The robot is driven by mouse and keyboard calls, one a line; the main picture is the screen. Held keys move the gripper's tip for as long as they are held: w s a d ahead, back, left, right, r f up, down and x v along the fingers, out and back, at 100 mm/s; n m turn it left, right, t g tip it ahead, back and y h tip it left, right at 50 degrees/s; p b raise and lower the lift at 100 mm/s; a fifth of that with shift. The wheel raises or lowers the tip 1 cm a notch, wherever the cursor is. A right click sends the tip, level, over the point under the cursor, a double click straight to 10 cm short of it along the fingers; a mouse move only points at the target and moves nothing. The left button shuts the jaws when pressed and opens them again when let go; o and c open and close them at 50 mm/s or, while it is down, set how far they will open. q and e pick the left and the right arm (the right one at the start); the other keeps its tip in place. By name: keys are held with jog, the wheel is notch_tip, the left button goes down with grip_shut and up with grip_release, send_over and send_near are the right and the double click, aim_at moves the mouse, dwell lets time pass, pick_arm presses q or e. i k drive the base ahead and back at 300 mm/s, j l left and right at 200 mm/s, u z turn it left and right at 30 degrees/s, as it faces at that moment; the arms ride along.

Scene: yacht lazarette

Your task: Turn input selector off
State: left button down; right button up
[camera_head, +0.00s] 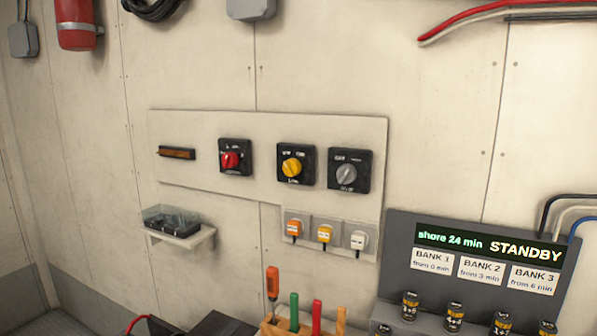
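Three rotary switches on black square plates sit in a row on a pale wall panel (190,185). The left switch has a red knob (230,160), the middle a yellow knob (292,168), the right a grey knob (346,174). Their labels are too small to read surely, so I cannot tell which is the input selector or its exact setting. A small dark display (177,153) with dim orange characters is left of them. Neither of my grippers is in view.
Orange, yellow and white plugs (325,234) sit in sockets below the switches. A small shelf (190,240) holds a clear-covered box. A wooden rack of tools (297,327) is at the bottom. A grey console (395,240) reads "shore 24 min STANDBY". Wall before the switches is unobstructed.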

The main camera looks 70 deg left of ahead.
aim_at(346, 174)
jog(key=u, duration=2.15)
